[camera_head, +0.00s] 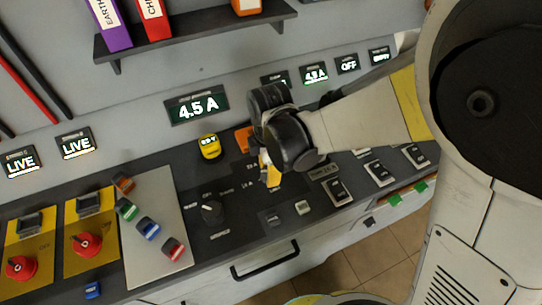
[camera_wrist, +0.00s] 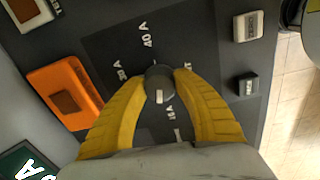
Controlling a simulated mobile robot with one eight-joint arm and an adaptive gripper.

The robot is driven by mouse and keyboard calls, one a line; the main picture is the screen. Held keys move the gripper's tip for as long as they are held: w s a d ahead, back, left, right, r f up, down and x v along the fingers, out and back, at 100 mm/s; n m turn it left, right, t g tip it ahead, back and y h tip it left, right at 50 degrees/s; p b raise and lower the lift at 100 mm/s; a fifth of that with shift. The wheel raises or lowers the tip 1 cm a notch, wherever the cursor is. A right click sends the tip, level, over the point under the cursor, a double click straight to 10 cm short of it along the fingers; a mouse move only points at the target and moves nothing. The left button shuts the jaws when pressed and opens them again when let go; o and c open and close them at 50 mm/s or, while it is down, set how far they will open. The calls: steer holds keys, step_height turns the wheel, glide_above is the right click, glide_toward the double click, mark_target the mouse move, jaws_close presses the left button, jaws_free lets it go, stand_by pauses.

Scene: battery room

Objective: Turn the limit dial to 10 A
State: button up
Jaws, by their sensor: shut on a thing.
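The limit dial (camera_wrist: 158,80) is a small dark round knob on a dark panel, with a white mark on its lower side in the wrist view. Amp labels surround it; one above reads 40 A, while others are partly covered or hard to read. My gripper (camera_wrist: 165,86) has its yellow fingers on either side of the dial, shut on it. In the head view my gripper (camera_head: 270,178) reaches down to the sloping console, and its wrist and fingers hide the dial. A display (camera_head: 197,105) on the wall reads 4.5 A.
An orange block (camera_wrist: 65,95) with a brown button stands left of the dial. White (camera_wrist: 248,26) and dark (camera_wrist: 248,85) switches lie to the right. In the head view, another black rotary knob (camera_head: 212,212), a yellow button (camera_head: 209,147) and red switches (camera_head: 86,244) are on the console.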

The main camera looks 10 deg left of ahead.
steer(key=shift+n, duration=1.6)
steer(key=o, duration=1.2)
step_height(320, 180, up, 12)
steer(key=shift+d, duration=0.15)
steer(key=shift+s, duration=0.1)
